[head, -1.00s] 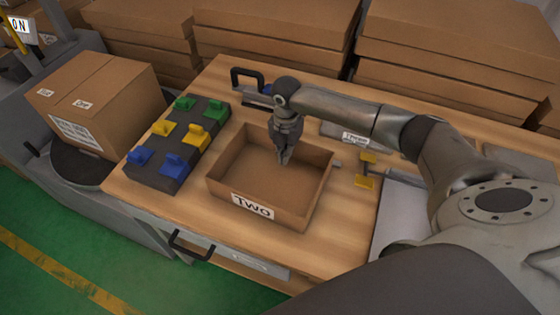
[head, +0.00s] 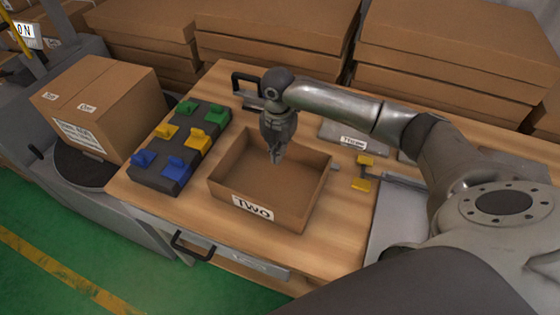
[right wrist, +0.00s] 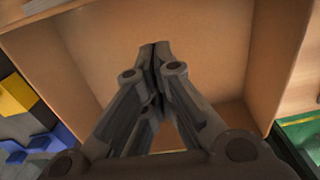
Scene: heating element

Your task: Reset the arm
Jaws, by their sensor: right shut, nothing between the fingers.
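My right arm reaches in from the right in the head view. In the right wrist view the shut fingers (right wrist: 154,48) show in front of the bare inside of the box (right wrist: 200,45). My left gripper is in neither view.
A dark block with green, yellow and blue pieces (head: 181,148) lies left of the box. A closed carton (head: 100,105) stands on a round dark stand further left. A yellow piece (head: 362,173) is on the table's right. Stacked flat boxes (head: 280,45) line the back.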

